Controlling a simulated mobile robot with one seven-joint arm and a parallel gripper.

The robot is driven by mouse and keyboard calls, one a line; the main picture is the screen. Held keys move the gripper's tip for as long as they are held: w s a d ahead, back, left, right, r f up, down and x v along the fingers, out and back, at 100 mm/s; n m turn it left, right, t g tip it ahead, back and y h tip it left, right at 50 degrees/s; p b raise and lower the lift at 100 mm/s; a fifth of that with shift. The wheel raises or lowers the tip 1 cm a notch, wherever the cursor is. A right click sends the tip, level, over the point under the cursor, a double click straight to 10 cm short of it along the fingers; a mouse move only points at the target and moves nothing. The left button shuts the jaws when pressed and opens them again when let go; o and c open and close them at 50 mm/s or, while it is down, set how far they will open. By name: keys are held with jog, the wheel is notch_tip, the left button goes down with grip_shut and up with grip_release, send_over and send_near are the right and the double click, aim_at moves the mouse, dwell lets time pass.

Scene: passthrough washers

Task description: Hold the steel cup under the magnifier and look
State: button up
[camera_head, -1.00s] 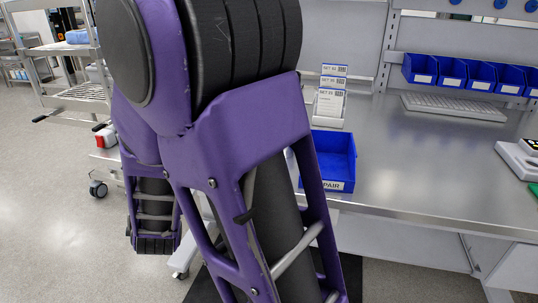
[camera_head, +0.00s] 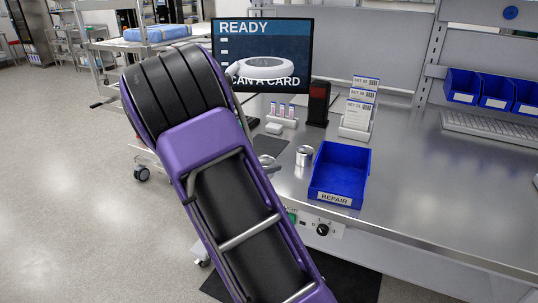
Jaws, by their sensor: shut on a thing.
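The magnifier (camera_head: 266,68) is a white ring on an arm, in front of the monitor at the back of the bench. A small shiny steel cup (camera_head: 304,155) shows on the bench just left of the blue repair bin. Another small grey metal shape (camera_head: 266,161) peeks out beside my purple arm; I cannot tell what it is. My gripper is not seen; my own arm link fills the lower middle of the view and hides what lies behind it.
The blue repair bin (camera_head: 341,170) sits near the bench's front edge. A card rack (camera_head: 358,115), a dark upright device (camera_head: 318,104) and small vials (camera_head: 282,113) stand behind. A monitor (camera_head: 300,40) reads READY.

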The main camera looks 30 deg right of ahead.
jog(key=shift+w+d+r+m+g+h, duration=0.3)
jog(key=shift+w+d+m+g+h, duration=0.1)
jog(key=shift+w+d+m, duration=0.3)
jog(key=shift+w+d+p, duration=0.3)
jog(key=shift+p, duration=0.05)
jog(key=w+d+p, duration=0.1)
jog(key=w+d, duration=0.1)
jog(key=w, duration=0.3)
jog(key=w+d+p, duration=0.1)
jog(key=w+d, duration=0.1)
jog(key=w, duration=0.4)
jog(key=w+d+p, duration=0.1)
jog(key=w+d, duration=0.2)
jog(key=w, duration=0.3)
jog(key=shift+w, duration=0.25)
